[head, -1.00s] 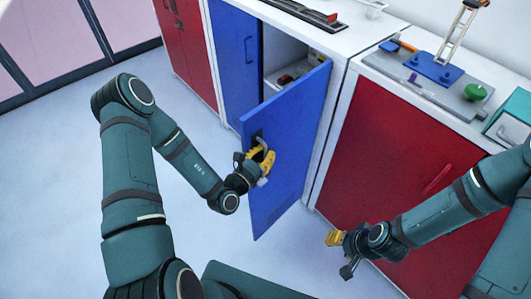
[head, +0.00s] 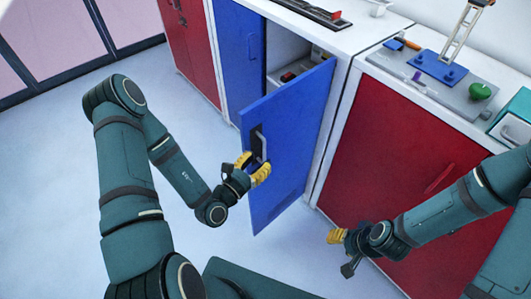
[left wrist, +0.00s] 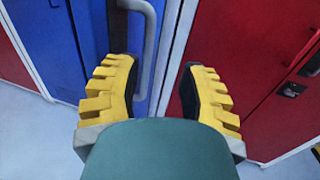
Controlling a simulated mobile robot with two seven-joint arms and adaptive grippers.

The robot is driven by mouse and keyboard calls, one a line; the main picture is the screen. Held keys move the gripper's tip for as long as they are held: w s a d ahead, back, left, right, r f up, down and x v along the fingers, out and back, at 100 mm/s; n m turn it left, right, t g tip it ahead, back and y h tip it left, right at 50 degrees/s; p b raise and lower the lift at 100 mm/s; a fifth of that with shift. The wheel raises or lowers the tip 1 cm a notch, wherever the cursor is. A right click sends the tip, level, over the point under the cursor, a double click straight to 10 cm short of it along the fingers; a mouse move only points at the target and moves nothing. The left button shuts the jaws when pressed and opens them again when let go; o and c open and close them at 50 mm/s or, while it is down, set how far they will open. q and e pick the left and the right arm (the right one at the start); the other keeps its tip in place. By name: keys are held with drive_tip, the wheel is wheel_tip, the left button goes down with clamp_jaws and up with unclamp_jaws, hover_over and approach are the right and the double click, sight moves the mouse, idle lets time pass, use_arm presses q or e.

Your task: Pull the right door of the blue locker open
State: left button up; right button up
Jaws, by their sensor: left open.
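The right door (head: 292,165) of the blue locker stands well open in the head view, swung out towards me, with the shelf inside showing. Its grey bar handle (head: 261,144) is near the free edge; the handle also shows in the left wrist view (left wrist: 149,60). My left gripper (head: 254,168) is open, just below and in front of the handle in the head view. In the left wrist view the handle lies between the spread yellow fingers, seemingly beyond their tips. The left blue door (head: 238,58) is shut. My right gripper (head: 338,240) is low before the red cabinet; its jaw opening is unclear.
A red cabinet (head: 385,160) stands right of the blue locker, and another red one (head: 188,45) to the left. A worktop carries a blue fixture (head: 440,68) and a green apple-like object (head: 480,91). The pale floor (head: 60,190) at the left is clear.

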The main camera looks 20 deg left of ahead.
use_arm(q)
drive_tip(key=v, duration=0.6)
drive_tip(key=shift+s, duration=0.35)
drive_tip(key=shift+a, duration=0.1)
